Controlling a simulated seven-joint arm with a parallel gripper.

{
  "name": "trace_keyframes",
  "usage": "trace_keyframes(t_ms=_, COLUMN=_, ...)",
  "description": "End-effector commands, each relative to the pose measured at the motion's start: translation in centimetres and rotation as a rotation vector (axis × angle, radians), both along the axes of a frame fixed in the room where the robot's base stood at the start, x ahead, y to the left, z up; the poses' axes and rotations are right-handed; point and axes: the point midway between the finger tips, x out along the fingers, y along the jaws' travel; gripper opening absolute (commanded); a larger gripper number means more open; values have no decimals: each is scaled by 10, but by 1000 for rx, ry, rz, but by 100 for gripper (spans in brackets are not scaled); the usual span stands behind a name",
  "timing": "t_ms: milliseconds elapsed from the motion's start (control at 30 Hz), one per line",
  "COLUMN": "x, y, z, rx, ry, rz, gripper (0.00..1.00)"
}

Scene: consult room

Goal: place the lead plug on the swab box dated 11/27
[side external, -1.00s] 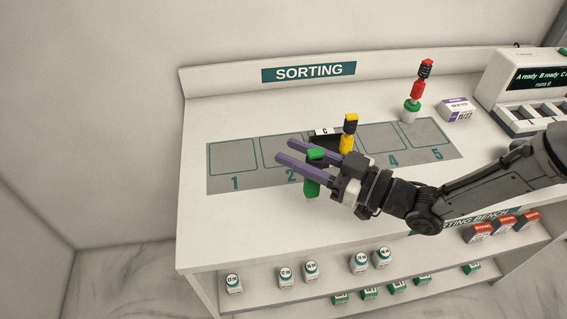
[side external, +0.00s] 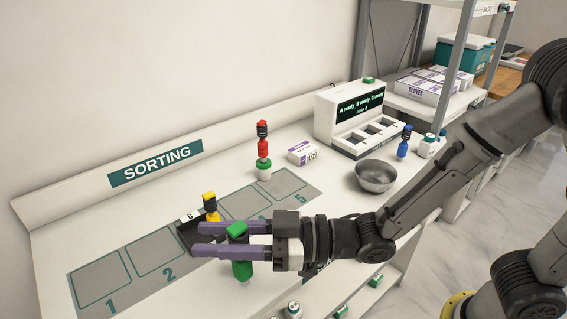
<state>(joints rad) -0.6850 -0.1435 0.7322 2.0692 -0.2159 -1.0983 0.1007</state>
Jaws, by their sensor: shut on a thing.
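My gripper (side external: 198,239) reaches in from the right with two long purple fingers. It is shut on a green plug (side external: 242,268), which hangs roughly upright between the fingers, above the bench's front part. A small white box with a purple top (side external: 302,152) lies on the bench behind space 5; its date is too small to read surely now. A yellow plug (side external: 211,207) stands by the dark tray marked C (side external: 186,239), partly behind the fingers. A blue plug (side external: 404,142) stands farther right.
The grey mat (side external: 85,262) has numbered spaces. A metal bowl (side external: 376,175) and a white device with a green display (side external: 350,125) stand right of the box. A shelf rack (side external: 362,45) stands beyond.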

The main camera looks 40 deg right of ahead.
Motion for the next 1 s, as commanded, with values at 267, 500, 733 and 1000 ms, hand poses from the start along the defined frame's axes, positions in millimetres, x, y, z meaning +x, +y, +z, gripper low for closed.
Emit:
trace_keyframes(t_ms=267, x=64, y=-34, z=12, rx=-2, ry=-1, rz=-104, gripper=0)
trace_keyframes(t_ms=500, x=139, y=-117, z=24, rx=0, ry=0, rz=-289, gripper=0)
trace_keyframes(t_ms=733, x=191, y=-217, z=34, rx=-1, ry=-1, rz=-479, gripper=0)
trace_keyframes(t_ms=1000, x=219, y=-344, z=43, rx=0, ry=1, rz=-697, gripper=0)
